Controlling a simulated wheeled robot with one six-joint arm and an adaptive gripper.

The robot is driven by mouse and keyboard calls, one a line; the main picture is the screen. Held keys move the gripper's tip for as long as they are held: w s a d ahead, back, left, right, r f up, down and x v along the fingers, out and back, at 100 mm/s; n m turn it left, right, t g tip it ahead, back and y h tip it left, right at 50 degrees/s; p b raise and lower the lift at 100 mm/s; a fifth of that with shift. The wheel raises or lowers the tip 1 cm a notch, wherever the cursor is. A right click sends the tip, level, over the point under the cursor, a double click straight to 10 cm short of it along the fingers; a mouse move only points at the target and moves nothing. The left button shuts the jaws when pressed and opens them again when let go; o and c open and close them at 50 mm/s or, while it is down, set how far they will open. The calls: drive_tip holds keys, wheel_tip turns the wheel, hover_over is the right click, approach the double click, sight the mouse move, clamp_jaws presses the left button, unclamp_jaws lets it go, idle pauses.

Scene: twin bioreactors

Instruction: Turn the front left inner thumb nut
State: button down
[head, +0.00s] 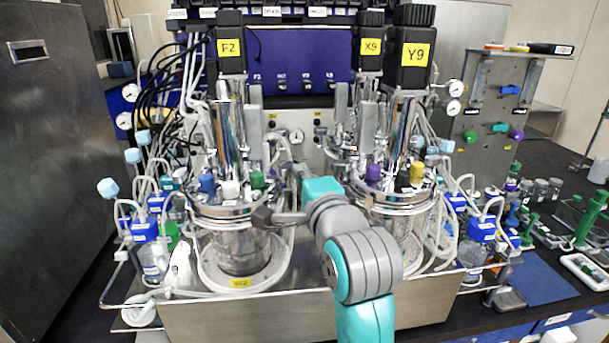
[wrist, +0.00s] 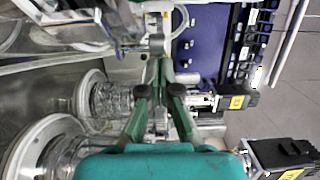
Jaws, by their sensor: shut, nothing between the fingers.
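The left bioreactor's metal lid (head: 222,205) carries blue, white and green caps and sits on a glass vessel. The front left inner thumb nut is too small to pick out for certain among the lid's fittings. My gripper (head: 300,172) is between the left and right bioreactors, at about lid height, beside the left lid's right edge. Its green fingers also show in the wrist view (wrist: 160,72); they are drawn together with nothing between them. I cannot tell whether the fingertips touch any fitting.
The right bioreactor lid (head: 395,200), with purple and yellow caps, stands close to my arm. Tubing and blue-capped bottles (head: 145,230) crowd the outer sides. Both vessels stand in a steel tray (head: 240,318). A blue panel (head: 300,60) is behind. Free room between the vessels is narrow.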

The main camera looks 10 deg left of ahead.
drive_tip(key=shift+w+y, duration=0.1)
drive_tip(key=shift+y, duration=0.2)
drive_tip(key=n+g+y, duration=0.4)
drive_tip(key=w+n+g+y, duration=0.1)
drive_tip(key=n+g+y, duration=0.1)
drive_tip(key=shift+a+r+g+y, duration=0.1)
drive_tip(key=shift+r+g+y, duration=0.1)
drive_tip(key=shift+g+y, duration=0.15)
drive_tip(key=shift+w+r, duration=0.15)
drive_tip(key=shift+w, duration=0.05)
idle(0.9)
